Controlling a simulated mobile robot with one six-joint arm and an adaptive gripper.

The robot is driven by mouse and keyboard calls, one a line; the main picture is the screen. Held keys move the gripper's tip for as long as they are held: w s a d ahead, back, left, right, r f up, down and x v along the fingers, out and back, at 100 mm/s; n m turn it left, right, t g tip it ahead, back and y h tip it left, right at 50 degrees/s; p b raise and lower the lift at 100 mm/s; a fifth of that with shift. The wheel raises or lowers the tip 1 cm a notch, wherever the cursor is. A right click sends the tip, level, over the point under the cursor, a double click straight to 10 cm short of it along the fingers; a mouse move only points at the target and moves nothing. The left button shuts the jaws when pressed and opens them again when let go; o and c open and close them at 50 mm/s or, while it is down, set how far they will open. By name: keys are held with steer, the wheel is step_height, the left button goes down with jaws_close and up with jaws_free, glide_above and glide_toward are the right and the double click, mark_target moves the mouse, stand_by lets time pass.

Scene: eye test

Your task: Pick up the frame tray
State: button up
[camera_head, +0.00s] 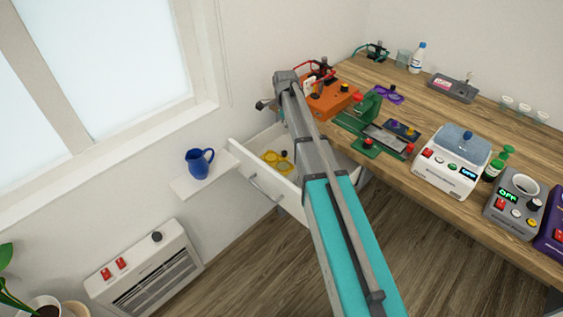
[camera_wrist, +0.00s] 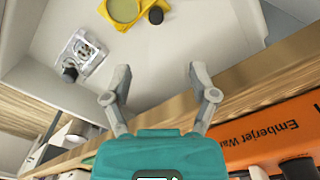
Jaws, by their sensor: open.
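A yellow frame-like piece with round openings and a black knob lies in the open white drawer (camera_head: 268,187). This yellow piece (camera_head: 270,156) also shows at the top edge of the wrist view (camera_wrist: 123,10), partly cut off. A clear piece (camera_wrist: 88,52) with a dark knob lies near it in the drawer. I cannot tell for sure which of the two is the frame tray. My gripper (camera_wrist: 160,70) is open and empty, with both pieces beyond its fingertips and to the left in the wrist view. In the head view my arm hides part of the drawer.
The drawer's walls surround both pieces, and the wooden table (camera_head: 458,210) edge is close to my gripper. An orange device (camera_head: 330,101) stands on the table. A blue mug (camera_head: 198,164) stands on a small white shelf (camera_head: 187,186) left of the drawer.

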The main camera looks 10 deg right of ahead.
steer(key=shift+f, duration=0.15)
steer(key=b, duration=0.9)
glide_above(284, 151)
step_height(284, 151, down, 8)
steer(key=shift+d+f, duration=0.1)
steer(key=shift+f, duration=0.1)
steer(key=shift+f, duration=0.1)
stand_by(0.3)
steer(key=shift+s+f+b, duration=0.1)
steer(key=shift+f+b, duration=2.35)
steer(key=shift+f, duration=0.05)
jaws_close()
